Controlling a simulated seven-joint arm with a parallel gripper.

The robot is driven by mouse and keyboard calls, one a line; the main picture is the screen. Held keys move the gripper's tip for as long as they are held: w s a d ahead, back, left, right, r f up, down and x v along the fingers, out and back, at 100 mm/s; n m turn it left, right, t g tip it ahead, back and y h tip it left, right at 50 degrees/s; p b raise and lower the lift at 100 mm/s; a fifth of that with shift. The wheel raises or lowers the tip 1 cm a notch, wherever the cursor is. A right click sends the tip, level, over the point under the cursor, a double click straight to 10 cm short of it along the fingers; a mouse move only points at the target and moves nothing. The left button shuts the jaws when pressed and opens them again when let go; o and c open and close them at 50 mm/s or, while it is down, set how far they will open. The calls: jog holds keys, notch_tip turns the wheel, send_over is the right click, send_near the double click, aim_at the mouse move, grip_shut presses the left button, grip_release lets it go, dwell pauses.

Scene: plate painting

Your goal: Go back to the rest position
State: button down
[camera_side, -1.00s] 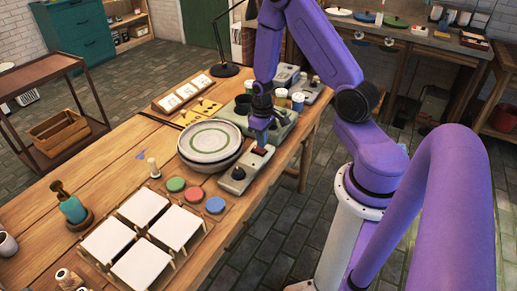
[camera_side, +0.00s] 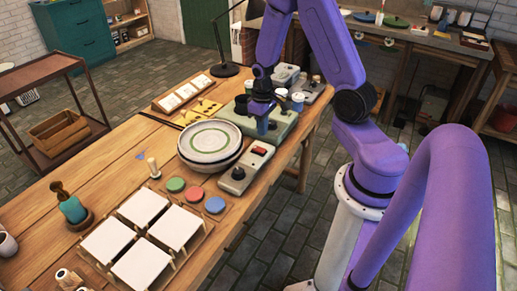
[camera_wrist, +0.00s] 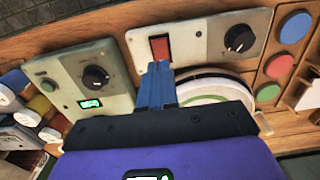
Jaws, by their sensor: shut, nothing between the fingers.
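My gripper (camera_side: 263,132) is shut and empty. It hangs above the table, just behind the grey control box (camera_side: 235,184) with the red switch (camera_side: 259,152) and black knob (camera_side: 238,173). In the wrist view my blue fingers (camera_wrist: 160,68) appear close together, with the red switch (camera_wrist: 160,48) just past their tips. I see a gap between fingertips and switch in the side view. The pale plate with green rings (camera_side: 209,138) rests on the round stack left of the box. In the wrist view the plate (camera_wrist: 222,86) is partly hidden by my gripper.
A green-grey box (camera_side: 282,124) with a knob and lit display stands behind my gripper, with paint jars (camera_side: 298,101) beyond. Green, red and blue discs (camera_side: 194,194) and white tiles (camera_side: 174,228) lie toward the front. A black lamp (camera_side: 226,69) stands at the back.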

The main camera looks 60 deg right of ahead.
jog(key=shift+a, duration=0.1)
jog(key=s+a+r+n, duration=0.2)
jog(key=a+r+n, duration=0.15)
jog(key=a, duration=0.35)
jog(key=s+a+r+n, duration=0.2)
jog(key=a+r, duration=0.3)
jog(key=a, duration=0.2)
jog(key=s+a+r+n, duration=0.3)
jog(key=s+r, duration=0.1)
jog(key=s, duration=0.4)
jog(key=s+a+r+n, duration=0.3)
jog(key=s+r+n, duration=0.1)
jog(key=s, duration=0.4)
jog(key=shift+a, duration=0.3)
